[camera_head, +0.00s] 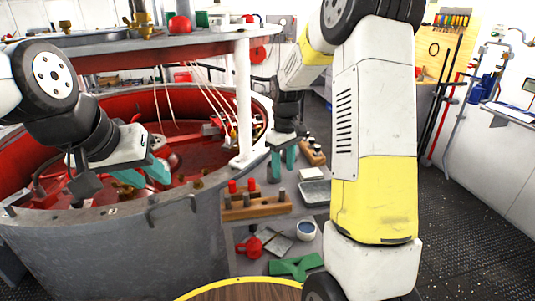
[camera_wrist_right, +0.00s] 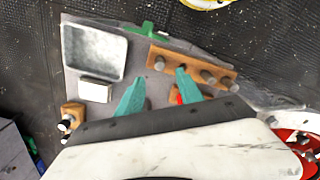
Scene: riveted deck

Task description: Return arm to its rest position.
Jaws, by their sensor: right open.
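My right arm (camera_head: 372,130) fills the right-centre of the head view, white and yellow. My right gripper (camera_head: 283,158) hangs with its teal fingers pointing down above the small grey table, behind the peg block. In the right wrist view my right gripper (camera_wrist_right: 160,88) has its two fingers well apart, with nothing held between them. My left gripper (camera_head: 155,181) is over the near rim of the big red-lined tub (camera_head: 170,215). Its teal fingers are apart and nothing shows between them.
The grey table holds a wooden peg block (camera_head: 257,206), a grey tray (camera_head: 315,193), a white box (camera_wrist_right: 95,90), a red pot (camera_head: 250,246), a cup (camera_head: 306,231) and a green piece (camera_head: 297,266). A white post (camera_head: 244,100) stands left of my right gripper. Dark floor (camera_head: 475,215) is clear at right.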

